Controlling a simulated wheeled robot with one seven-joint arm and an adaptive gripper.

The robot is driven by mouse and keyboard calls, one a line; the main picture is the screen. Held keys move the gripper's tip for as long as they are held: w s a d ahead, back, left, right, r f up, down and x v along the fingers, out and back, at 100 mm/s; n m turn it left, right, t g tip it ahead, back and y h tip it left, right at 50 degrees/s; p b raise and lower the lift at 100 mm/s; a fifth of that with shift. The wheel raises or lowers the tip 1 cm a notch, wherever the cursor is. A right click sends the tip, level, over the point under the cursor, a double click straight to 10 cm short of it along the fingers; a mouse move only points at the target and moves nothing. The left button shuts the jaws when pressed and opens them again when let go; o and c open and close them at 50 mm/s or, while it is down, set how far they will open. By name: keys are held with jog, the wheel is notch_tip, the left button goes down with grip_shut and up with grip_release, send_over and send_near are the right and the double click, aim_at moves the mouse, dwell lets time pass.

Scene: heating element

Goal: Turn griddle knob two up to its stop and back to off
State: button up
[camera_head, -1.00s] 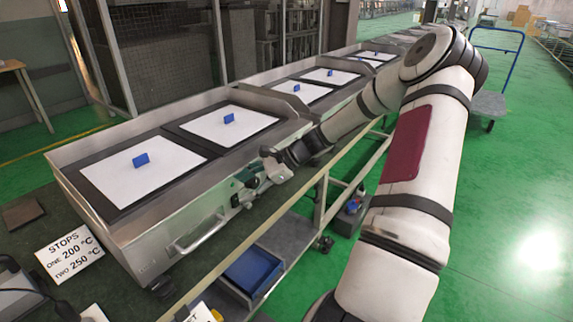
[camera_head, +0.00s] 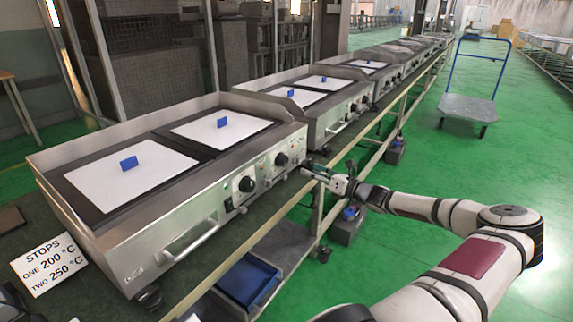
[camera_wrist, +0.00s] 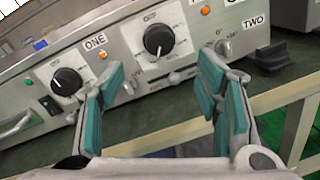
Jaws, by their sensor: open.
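The near griddle has two black knobs on its front panel. In the wrist view the middle knob (camera_wrist: 158,39) sits below an OFF mark, between the ONE label (camera_wrist: 95,41) and the TWO label (camera_wrist: 255,21). A pale line shows on its lower face. The other knob (camera_wrist: 69,81) is at the left. In the head view they are the right knob (camera_head: 281,159) and the left knob (camera_head: 246,184). My gripper (camera_wrist: 160,88) is open and empty, its teal pads spread wide below the middle knob, apart from it. In the head view my gripper (camera_head: 318,172) is right of the panel.
A handle (camera_head: 190,240) juts out at the left. A stops card (camera_head: 50,262) reads ONE 200 °C, TWO 250 °C. A blue bin (camera_head: 248,283) sits below. More griddles stand behind.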

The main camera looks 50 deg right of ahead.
aim_at(286, 161)
jog(key=w+b, duration=0.2)
jog(key=w, duration=0.9)
jog(key=shift+w, duration=0.3)
jog(key=c, duration=1.2)
